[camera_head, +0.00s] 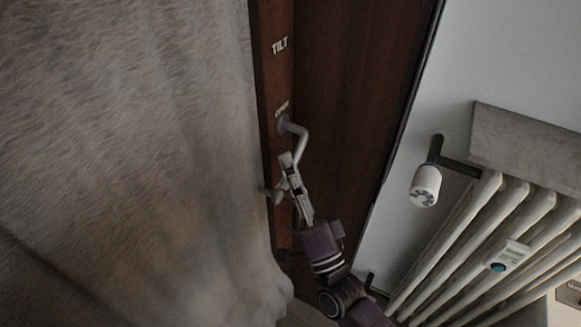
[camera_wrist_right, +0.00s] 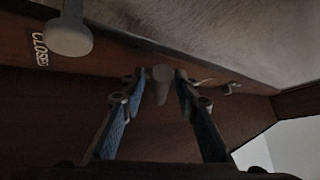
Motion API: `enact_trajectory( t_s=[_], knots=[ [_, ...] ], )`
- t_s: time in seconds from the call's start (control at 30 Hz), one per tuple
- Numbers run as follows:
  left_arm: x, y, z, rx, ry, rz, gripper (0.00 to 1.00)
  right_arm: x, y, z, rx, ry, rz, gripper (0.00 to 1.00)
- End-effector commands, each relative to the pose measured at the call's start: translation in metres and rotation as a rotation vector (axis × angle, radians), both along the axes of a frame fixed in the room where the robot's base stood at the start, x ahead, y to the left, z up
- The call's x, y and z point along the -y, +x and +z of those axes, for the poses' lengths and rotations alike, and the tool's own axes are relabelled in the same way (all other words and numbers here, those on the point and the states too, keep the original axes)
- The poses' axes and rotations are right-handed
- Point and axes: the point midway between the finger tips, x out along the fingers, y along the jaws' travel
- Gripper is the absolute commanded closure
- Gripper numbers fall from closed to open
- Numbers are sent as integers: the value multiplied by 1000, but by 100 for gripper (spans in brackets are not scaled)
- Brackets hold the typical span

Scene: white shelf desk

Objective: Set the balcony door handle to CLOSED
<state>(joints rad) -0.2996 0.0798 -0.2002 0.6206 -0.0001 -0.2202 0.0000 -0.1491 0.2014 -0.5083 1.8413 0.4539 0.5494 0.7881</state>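The balcony door handle (camera_head: 300,142) is a bent grey metal lever on the dark brown door frame, beside a label reading OPEN (camera_head: 282,108). Its lever points down. A TILT label (camera_head: 280,45) is above. In the right wrist view a CLOSED label (camera_wrist_right: 39,50) shows at the left, beside a round grey knob (camera_wrist_right: 68,38); in the head view that label is not visible. My right gripper (camera_head: 291,165) is at the lever's lower end. In the wrist view the handle's tip (camera_wrist_right: 162,78) sits between the parted fingertips, with small gaps. My left gripper is not in view.
A grey furry curtain-like surface (camera_head: 120,140) fills the left, close to the frame edge. At the right are a white radiator (camera_head: 480,230), its thermostat valve (camera_head: 425,187) and a stone sill (camera_head: 525,145). A pale wall strip separates door and radiator.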

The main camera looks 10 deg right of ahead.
Motion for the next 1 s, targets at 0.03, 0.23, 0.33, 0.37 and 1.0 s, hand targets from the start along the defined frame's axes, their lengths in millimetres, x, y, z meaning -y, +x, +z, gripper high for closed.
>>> enact_trajectory(
  t_s=[0.03, 0.23, 0.33, 0.37, 1.0],
  knots=[
    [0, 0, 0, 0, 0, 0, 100, 0, 0, 1, 1, 1, 0, 69],
    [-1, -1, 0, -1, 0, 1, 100, 0, 0, 1, 2, 1, 0, 69],
    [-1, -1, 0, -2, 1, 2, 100, 1, -3, -2, 1, -1, 0, 69],
    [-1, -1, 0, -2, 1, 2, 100, 2, -5, -3, 0, -1, -1, 69],
    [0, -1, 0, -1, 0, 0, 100, 31, -93, -61, 0, -1, 1, 69]
  ],
)
